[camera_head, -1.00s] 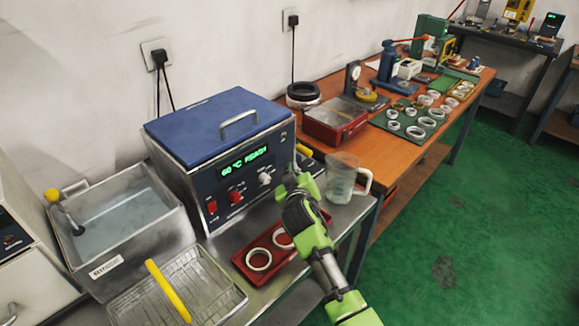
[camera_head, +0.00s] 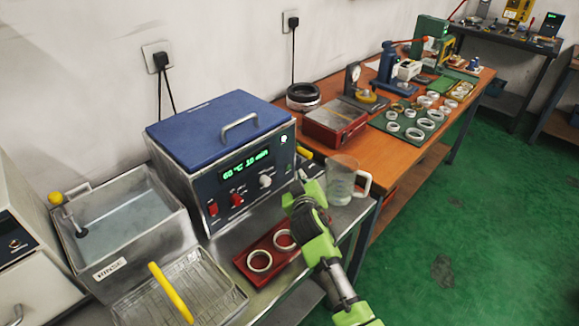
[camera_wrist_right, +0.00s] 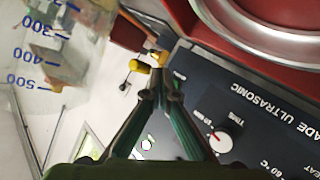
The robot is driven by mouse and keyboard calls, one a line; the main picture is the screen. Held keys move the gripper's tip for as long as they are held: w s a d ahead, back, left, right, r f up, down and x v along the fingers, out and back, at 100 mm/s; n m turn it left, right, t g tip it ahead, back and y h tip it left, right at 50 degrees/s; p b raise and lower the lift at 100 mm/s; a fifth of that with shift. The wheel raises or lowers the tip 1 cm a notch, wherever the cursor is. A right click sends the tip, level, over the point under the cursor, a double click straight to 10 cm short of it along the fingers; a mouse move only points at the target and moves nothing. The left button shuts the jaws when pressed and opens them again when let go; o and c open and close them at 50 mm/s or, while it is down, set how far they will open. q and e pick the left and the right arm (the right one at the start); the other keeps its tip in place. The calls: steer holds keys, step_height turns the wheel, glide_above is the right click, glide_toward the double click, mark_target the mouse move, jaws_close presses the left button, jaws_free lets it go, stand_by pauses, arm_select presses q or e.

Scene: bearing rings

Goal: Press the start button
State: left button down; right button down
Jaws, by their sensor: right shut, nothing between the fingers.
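The ultrasonic cleaner (camera_head: 200,160) has a blue lid and a dark front panel. Its green display (camera_head: 245,165) reads "60 °C 10 min". A small round button (camera_head: 284,139), likely the start button, glows pale at the panel's upper right; a bright round light (camera_wrist_right: 147,144) also shows in the right wrist view beside the fingers. My right gripper (camera_head: 304,178) is shut and empty, in front of the panel's right side, below and right of the button and apart from it. Its closed fingers (camera_wrist_right: 164,88) show in the right wrist view. My left gripper is not in view.
A measuring jug (camera_head: 341,182) stands close right of the right gripper. A red tray (camera_head: 243,261) with two rings lies below the panel. A rinse tank (camera_head: 125,238) and wire basket (camera_head: 208,283) are at left. Two red switches and a white knob (camera_head: 265,181) sit on the panel.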

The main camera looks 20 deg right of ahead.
steer(key=s, duration=0.1)
steer(key=d+p, duration=0.1)
steer(key=s, duration=0.1)
steer(key=shift+s+d+r+p, duration=0.2)
steer(key=shift+s+d+p, duration=0.05)
steer(key=shift+s+p, duration=0.05)
steer(key=shift+s+d+f+p, duration=0.1)
steer(key=shift+s+d+p, duration=0.35)
steer(key=shift+s, duration=0.35)
steer(key=shift+f, duration=0.1)
